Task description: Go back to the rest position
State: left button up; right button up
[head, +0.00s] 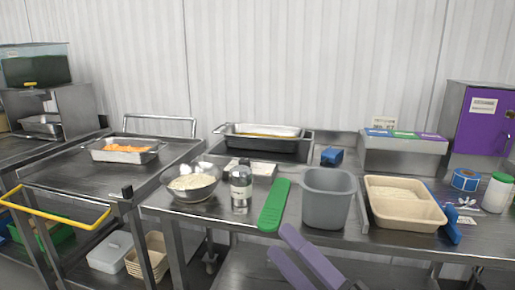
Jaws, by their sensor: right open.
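My right gripper (281,241) comes in at the bottom centre, its two purple fingers apart with nothing between them. It is in front of the steel table's (205,210) near edge, just below a green long-handled tool (273,206). My left gripper is out of the picture. On the table, a metal bowl (205,182) holds rice, and a beige tub (403,222) at the right also holds rice. A grey bin (327,200) stands between the green tool and the tub.
A steel bottle (241,188) stands beside the bowl. A dark tray (290,147) is at the back. A blue tool (450,225) lies against the tub's right side. A cart (60,172) stands to the left, with a yellow handle (60,222) and a tray of orange food (110,153).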

jog(key=s+d+f+m+h, duration=0.1)
jog(key=d+f+m+h, duration=0.4)
jog(key=f+m, duration=0.45)
jog(key=s+d+f+m+h, duration=0.1)
jog(key=d+f+m+h, duration=0.2)
jog(key=f+m+h, duration=0.45)
jog(key=s+d+f+m+g, duration=0.1)
jog(key=s+f+m+g, duration=0.2)
jog(key=f, duration=0.7)
jog(key=s+d+f+m+g+h+p, duration=0.1)
jog(key=s+f+m+g, duration=0.3)
jog(key=s+f+m, duration=0.3)
jog(key=s+f, duration=0.3)
jog(key=s, duration=0.2)
jog(key=shift+s+d+f, duration=0.15)
jog(key=shift+s+d, duration=0.05)
jog(key=shift+s, duration=0.05)
jog(key=shift+h, duration=0.25)
